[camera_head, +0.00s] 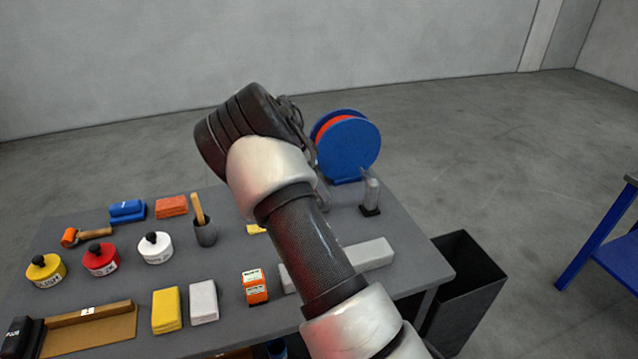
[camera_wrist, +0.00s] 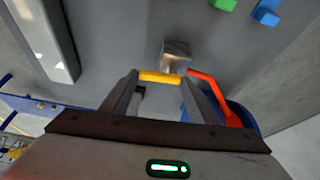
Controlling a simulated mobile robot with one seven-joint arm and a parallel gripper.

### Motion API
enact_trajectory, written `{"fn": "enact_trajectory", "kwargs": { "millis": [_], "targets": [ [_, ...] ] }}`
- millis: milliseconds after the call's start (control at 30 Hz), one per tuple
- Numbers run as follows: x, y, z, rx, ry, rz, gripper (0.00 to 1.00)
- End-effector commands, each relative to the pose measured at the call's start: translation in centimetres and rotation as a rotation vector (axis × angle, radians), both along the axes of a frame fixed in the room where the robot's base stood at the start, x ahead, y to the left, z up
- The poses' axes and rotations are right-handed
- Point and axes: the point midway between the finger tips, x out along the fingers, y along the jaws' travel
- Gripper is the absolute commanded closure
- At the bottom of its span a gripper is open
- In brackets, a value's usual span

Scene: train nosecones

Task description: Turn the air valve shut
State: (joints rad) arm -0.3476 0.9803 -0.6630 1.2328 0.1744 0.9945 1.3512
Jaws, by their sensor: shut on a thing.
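In the wrist view, my gripper (camera_wrist: 162,82) is shut on a short yellow handle (camera_wrist: 160,77), which lies across between the fingertips. The handle sits against a grey metal block (camera_wrist: 176,52), which looks like the body of the air valve. A red-orange hose or bar (camera_wrist: 208,88) runs from beside the right finger down towards the blue reel (camera_wrist: 240,112). In the head view my arm hides the gripper and the handle. A grey post on a black foot (camera_head: 371,193) stands just right of my wrist there.
The blue reel with red hose (camera_head: 347,146) stands at the table's back right. A long pale block (camera_head: 368,254) lies in front. Several pots, sponges and a hammer (camera_head: 86,235) fill the table's left. A black bin (camera_head: 465,280) stands right of the table (camera_head: 410,277).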

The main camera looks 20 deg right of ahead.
Motion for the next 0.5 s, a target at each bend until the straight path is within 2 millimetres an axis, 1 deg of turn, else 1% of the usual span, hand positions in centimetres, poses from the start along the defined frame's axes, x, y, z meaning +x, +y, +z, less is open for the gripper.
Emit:
{"fn": "enact_trajectory", "kwargs": {
  "millis": [200, 500],
  "targets": [
    [0.04, 0.2, -0.09, 0.002, 0.002, -0.073, 0.68],
    [0.09, 0.28, -0.09, 0.003, 0.0, -0.102, 0.68]
  ]
}}
